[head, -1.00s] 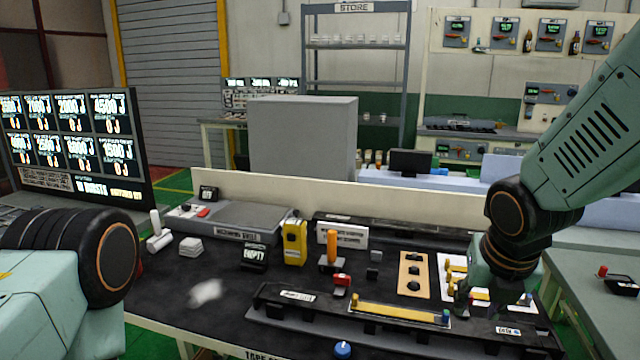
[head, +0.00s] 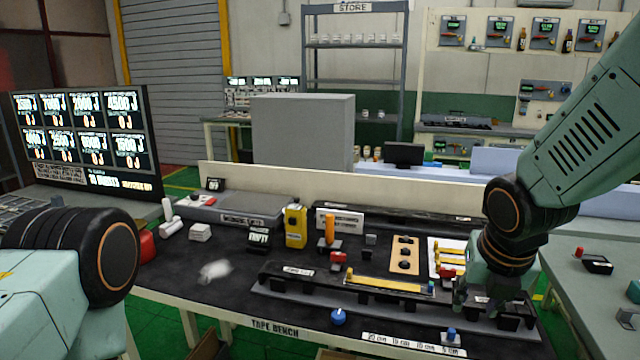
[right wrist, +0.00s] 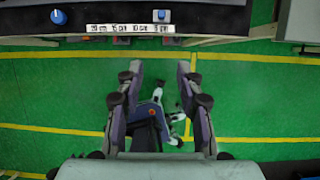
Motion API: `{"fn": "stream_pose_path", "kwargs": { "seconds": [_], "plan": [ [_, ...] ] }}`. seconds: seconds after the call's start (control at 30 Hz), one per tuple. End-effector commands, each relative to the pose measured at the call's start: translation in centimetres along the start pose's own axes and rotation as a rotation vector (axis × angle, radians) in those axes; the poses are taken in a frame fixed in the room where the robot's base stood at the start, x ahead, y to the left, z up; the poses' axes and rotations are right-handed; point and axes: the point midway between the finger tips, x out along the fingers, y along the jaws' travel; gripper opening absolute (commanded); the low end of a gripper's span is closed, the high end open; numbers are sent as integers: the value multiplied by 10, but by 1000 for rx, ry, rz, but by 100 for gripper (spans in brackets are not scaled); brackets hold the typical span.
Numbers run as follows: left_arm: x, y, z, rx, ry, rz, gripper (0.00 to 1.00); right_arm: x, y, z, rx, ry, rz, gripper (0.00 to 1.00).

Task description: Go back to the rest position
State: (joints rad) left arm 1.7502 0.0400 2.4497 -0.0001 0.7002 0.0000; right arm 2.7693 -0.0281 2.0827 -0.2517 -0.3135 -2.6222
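My right gripper (head: 478,300) hangs at the right of the head view, in front of the black bench (head: 180,275) with its trim rail (head: 385,300). In the right wrist view its two fingers (right wrist: 160,68) are spread apart with nothing held between them. They point toward the bench edge, with green floor beneath. My left arm shows only as a joint at the lower left of the head view; its gripper is out of view.
The bench carries a yellow device (head: 295,226), an orange-handled tool (head: 330,230), a blue knob (head: 338,317) and a tan plate (head: 404,255). A screen (head: 85,140) stands at left. A grey side table (head: 590,240) is at right. Green floor is open in front.

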Motion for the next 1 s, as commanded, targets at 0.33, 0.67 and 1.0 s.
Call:
{"fn": "stream_pose_path", "kwargs": {
  "seconds": [0.33, 0.67, 1.0],
  "plan": [
    [0, 0, 0, 0, -1, 0, 40, 1, 9, 16, 348, -54, 50, 37],
    [1, 0, 0, 0, 0, 0, 40, 4, 22, 25, 937, -106, 197, 37],
    [13, 0, 0, 0, -1, 0, 40, 61, 27, -14, 1699, 1, 317, 37]
  ]
}}
